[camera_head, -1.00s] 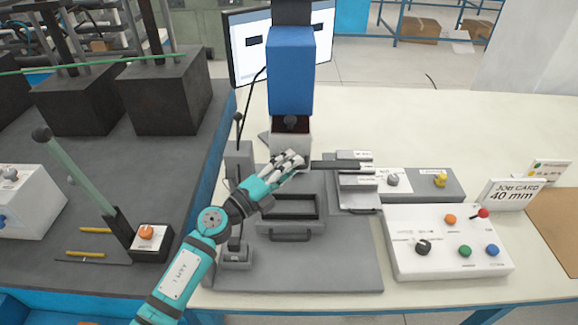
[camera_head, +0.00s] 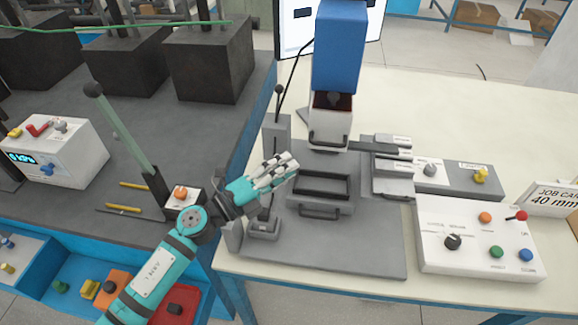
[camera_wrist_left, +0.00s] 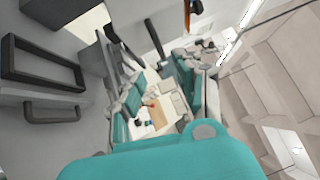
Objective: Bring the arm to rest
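My left arm (camera_head: 158,275) is teal and white and comes in from the lower left in the head view. Its left gripper (camera_head: 284,168) has pale, jointed fingers pointing to the upper right. It hangs above the left part of a grey fixture plate (camera_head: 375,240), just left of a dark rectangular frame with a handle (camera_head: 322,186). I see nothing held. The fingers overlap, so their opening is unclear. The wrist view shows the teal gripper body (camera_wrist_left: 165,160), with that frame (camera_wrist_left: 45,65) at its left. My right gripper is not in view.
A blue press (camera_head: 338,50) stands behind the frame. A white button box (camera_head: 480,240) and a job card (camera_head: 556,199) are at the right. A green lever (camera_head: 125,140) and a white control box (camera_head: 62,150) are at the left. The table's back right (camera_head: 460,110) is clear.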

